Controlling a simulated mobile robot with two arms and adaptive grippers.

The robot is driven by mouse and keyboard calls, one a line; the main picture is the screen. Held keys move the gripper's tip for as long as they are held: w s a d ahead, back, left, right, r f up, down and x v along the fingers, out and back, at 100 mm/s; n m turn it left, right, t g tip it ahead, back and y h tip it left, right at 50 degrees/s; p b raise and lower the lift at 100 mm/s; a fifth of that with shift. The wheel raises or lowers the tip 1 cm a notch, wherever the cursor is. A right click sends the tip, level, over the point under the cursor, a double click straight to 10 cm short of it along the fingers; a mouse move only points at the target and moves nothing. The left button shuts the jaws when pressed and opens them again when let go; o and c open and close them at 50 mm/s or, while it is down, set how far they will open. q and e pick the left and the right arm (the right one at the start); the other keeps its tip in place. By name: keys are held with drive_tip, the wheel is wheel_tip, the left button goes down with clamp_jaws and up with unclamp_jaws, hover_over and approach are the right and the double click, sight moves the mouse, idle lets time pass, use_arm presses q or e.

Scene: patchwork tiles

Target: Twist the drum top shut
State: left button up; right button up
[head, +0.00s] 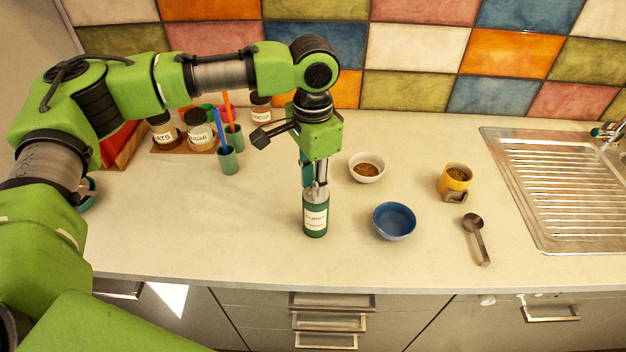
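The drum (316,221) is a small dark green cylinder with a pale label, standing upright on the counter near the middle of the head view. Its top (316,197) is silvery grey and sits on the drum; whether it is tight cannot be told. My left gripper (316,186) points straight down over the drum, with its fingertips at the top. The fingers look close together, but the wrist and the viewing angle hide whether they grip the top. My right gripper is not in view.
Green cups (228,160) and labelled jars (199,130) stand back left. A sink (560,190) is far right. The front counter is clear.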

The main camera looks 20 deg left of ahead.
use_arm(q)
drive_tip(key=shift+f, duration=0.25)
clamp_jaws()
drive_tip(key=shift+p, duration=0.3)
idle(0.6)
drive_tip(key=shift+m+p, duration=1)
drive_tip(key=shift+p, duration=0.55)
drive_tip(key=shift+m+p, duration=0.5)
drive_tip(key=shift+f, duration=0.1)
